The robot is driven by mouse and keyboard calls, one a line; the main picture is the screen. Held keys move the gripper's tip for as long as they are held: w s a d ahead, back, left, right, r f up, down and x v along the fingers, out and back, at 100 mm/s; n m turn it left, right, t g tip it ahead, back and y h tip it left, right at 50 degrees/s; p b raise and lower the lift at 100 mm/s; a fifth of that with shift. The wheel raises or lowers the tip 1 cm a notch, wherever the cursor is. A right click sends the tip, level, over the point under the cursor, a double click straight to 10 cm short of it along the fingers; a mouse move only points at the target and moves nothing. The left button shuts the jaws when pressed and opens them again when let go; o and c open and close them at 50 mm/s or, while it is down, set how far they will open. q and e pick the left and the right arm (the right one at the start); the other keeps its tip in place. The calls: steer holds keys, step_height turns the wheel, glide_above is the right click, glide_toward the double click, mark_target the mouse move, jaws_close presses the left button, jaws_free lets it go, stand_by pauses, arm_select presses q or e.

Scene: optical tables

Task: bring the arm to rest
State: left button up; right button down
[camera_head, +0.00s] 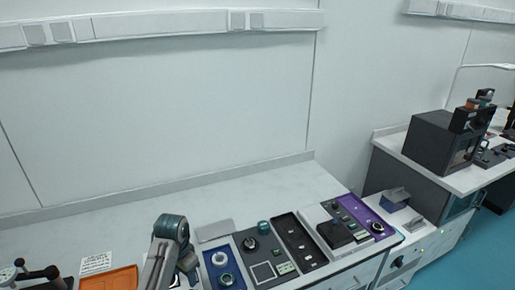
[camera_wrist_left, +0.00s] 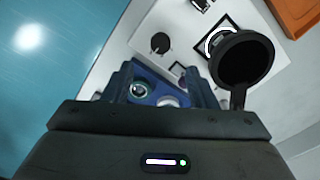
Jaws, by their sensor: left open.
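My left arm, grey with a teal joint, rises from the bottom of the head view, left of the blue tray (camera_head: 211,270). The gripper's fingers are hard to make out there. In the left wrist view my left gripper (camera_wrist_left: 158,84) is open, its two dark fingers apart. Between and beyond the fingers shows a blue surface (camera_wrist_left: 143,74) with round ring-like parts; I see nothing held. A white panel with a black knob (camera_wrist_left: 160,43) and a black round disc (camera_wrist_left: 242,60) lie just beyond. My right gripper is in neither view.
An orange tray (camera_head: 108,279) and a white label (camera_head: 96,263) are left of the arm. A black tray (camera_head: 299,242) and a purple panel (camera_head: 376,219) are to the right. The back of the white bench (camera_head: 130,218) is clear. A black machine (camera_head: 435,140) stands on another bench.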

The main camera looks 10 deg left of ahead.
arm_select(q)
steer(key=s+d+n+t, duration=0.2)
steer(key=s+n+t, duration=0.2)
steer(key=s, duration=2.5)
steer(key=a+f+g+y+b, duration=0.1)
steer(key=a+f+b, duration=0.15)
steer(key=f, duration=1.55)
steer(key=a+f+g+b, duration=0.1)
steer(key=f+b, duration=0.3)
steer(key=f, duration=1.3)
steer(key=s+f+b, duration=0.2)
steer(key=s+f, duration=0.7)
steer(key=f, duration=0.4)
steer(key=s+a+f+g+b, duration=0.1)
steer(key=s+f+b, duration=0.2)
steer(key=s+f, duration=0.6)
step_height(320, 180, down, 4)
steer(key=shift+s+f+n, duration=0.25)
steer(key=shift+s+n, duration=0.05)
steer(key=shift+n, duration=0.1)
